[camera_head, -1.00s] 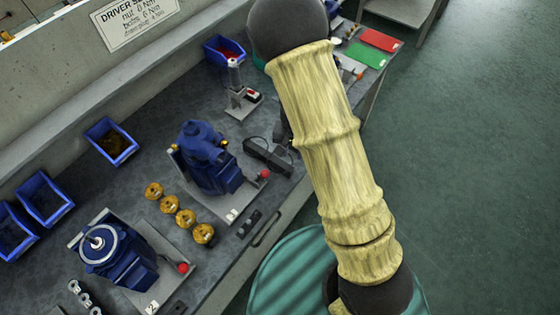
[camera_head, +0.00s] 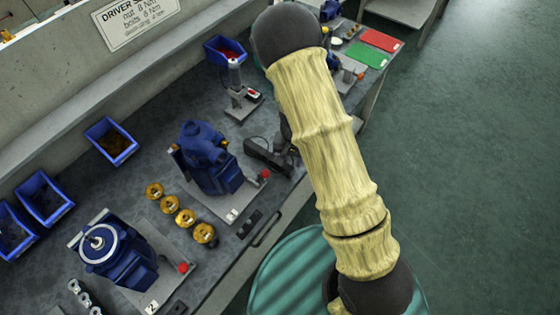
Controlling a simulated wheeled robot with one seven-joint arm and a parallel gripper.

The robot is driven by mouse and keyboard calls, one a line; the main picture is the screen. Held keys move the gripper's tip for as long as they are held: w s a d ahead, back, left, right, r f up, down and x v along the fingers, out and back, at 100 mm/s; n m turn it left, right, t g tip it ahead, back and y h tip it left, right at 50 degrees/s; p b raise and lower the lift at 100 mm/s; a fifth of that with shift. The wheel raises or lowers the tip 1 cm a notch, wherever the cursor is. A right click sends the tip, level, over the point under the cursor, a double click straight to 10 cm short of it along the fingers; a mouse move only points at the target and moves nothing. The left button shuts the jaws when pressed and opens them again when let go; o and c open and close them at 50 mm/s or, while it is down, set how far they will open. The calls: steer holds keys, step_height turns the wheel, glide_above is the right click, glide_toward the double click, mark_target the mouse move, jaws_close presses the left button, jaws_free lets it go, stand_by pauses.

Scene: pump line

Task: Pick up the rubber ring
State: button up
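I cannot make out a rubber ring for certain. Two blue bins at the left, one (camera_head: 62,212) beside the other (camera_head: 28,243), hold dark contents too small to tell apart. Two dark blue pumps sit on grey plates: one (camera_head: 210,160) at the middle of the bench, the other (camera_head: 125,262) nearer, with a round open face and a shaft. My arm, in a pale sleeve with dark joints, crosses the middle of the picture and hides part of the bench's right side. My gripper does not show.
Several brass-coloured round parts (camera_head: 169,203) stand between the pumps. A blue bin (camera_head: 112,143) lies near the back ledge, another with red contents (camera_head: 223,50) farther off. A driver stand (camera_head: 239,95), red mat (camera_head: 380,40) and green mat (camera_head: 366,56) are farther along. Floor at right is clear.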

stand_by(0.3)
jaws_close()
stand_by(0.4)
